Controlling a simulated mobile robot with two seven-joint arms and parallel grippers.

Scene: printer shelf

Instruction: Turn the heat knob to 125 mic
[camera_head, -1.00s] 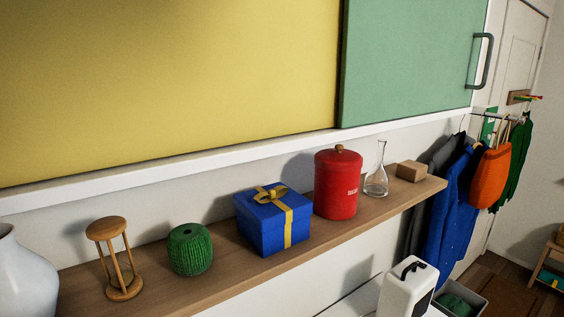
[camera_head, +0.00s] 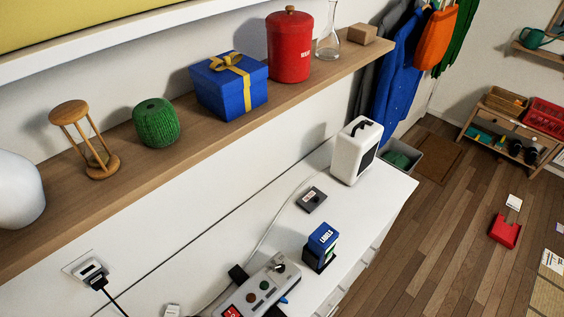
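No knob marked with heat or 125 mic can be made out. A grey device (camera_head: 262,283) at the bottom of the head view lies on the white cabinet top. It carries a red switch (camera_head: 232,312), small round red and green controls, and a dark round part (camera_head: 279,267) at its far end. I cannot tell whether any of these is the heat knob. The device's near end is cut off by the picture edge. Neither of my grippers is in view.
A blue LABELS box (camera_head: 322,239), a small dark block (camera_head: 312,198) and a white appliance (camera_head: 356,150) stand on the white cabinet top (camera_head: 372,202). Above it, a wooden shelf (camera_head: 180,168) holds several objects. A plugged wall socket (camera_head: 88,268) is at lower left. Wooden floor lies right.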

